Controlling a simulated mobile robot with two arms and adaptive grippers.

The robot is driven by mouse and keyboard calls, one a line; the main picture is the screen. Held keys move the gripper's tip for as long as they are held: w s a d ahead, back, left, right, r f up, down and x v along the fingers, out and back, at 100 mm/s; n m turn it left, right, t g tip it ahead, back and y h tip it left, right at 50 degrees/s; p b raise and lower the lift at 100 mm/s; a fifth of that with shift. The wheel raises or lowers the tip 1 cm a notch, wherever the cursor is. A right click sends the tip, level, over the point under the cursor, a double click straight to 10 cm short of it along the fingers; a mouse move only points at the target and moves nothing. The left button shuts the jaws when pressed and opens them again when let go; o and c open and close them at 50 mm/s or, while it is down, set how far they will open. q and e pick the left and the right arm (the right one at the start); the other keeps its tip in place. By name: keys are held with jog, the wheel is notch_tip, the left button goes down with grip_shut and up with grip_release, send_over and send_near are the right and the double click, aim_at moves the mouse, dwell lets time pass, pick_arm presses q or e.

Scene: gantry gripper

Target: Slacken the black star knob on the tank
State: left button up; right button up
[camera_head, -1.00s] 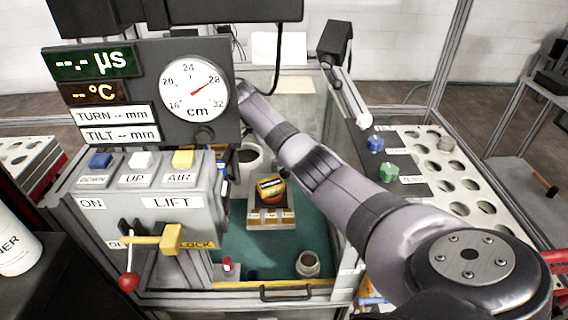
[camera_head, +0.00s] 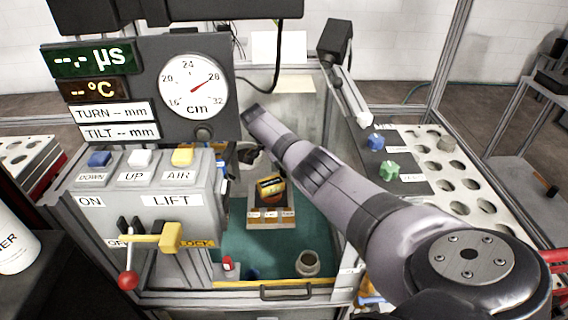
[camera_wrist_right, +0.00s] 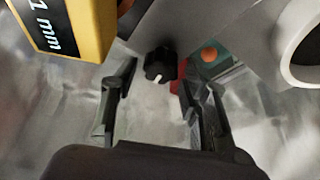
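The black star knob (camera_wrist_right: 158,65) with a white mark shows in the right wrist view, ahead of and between the fingers of my right gripper (camera_wrist_right: 158,82). The fingers are apart and a gap shows on both sides of the knob; I see no contact. In the head view my right arm reaches across the tank (camera_head: 325,245) to its far left, where the dark gripper (camera_head: 248,154) is partly hidden behind the gauge panel. I cannot make out the knob in the head view. My left gripper is not in view.
The gauge panel (camera_head: 140,62) and lift box (camera_head: 150,205) with its red-tipped lever stand at left. A yellow block (camera_wrist_right: 75,25) marked "1 mm" and a white ring (camera_wrist_right: 303,48) flank the knob. A rack with holes (camera_head: 470,185) lies at right.

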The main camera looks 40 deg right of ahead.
jog(key=c, duration=0.8)
jog(key=shift+r+p, duration=0.15)
jog(key=shift+p, duration=0.4)
jog(key=n+t+p, duration=0.1)
jog(key=n+p, duration=0.2)
jog(key=p, duration=0.1)
jog(key=n+t+p, duration=0.1)
jog(key=n+p, duration=0.2)
jog(key=p, duration=0.1)
jog(key=shift+s+r+n+t+p, duration=0.1)
jog(key=shift+s+n+t+p, duration=0.05)
jog(key=shift+n+t+p, duration=0.15)
jog(key=n+t+p, duration=0.1)
jog(key=n+p, duration=0.1)
jog(key=shift+n+y, duration=0.3)
jog(key=shift+n, duration=0.1)
jog(key=shift+n+t+p, duration=0.3)
jog(key=shift+n+p, duration=0.15)
jog(key=shift+n, duration=0.35)
jog(key=shift+n+t+y+p, duration=0.3)
jog(key=shift+n+y, duration=0.1)
jog(key=shift+n, duration=0.8)
jog(key=shift+f+n+t+y, duration=0.2)
jog(key=shift+n+t+y, duration=0.15)
jog(key=shift+n, duration=0.75)
jog(key=o, duration=1.1)
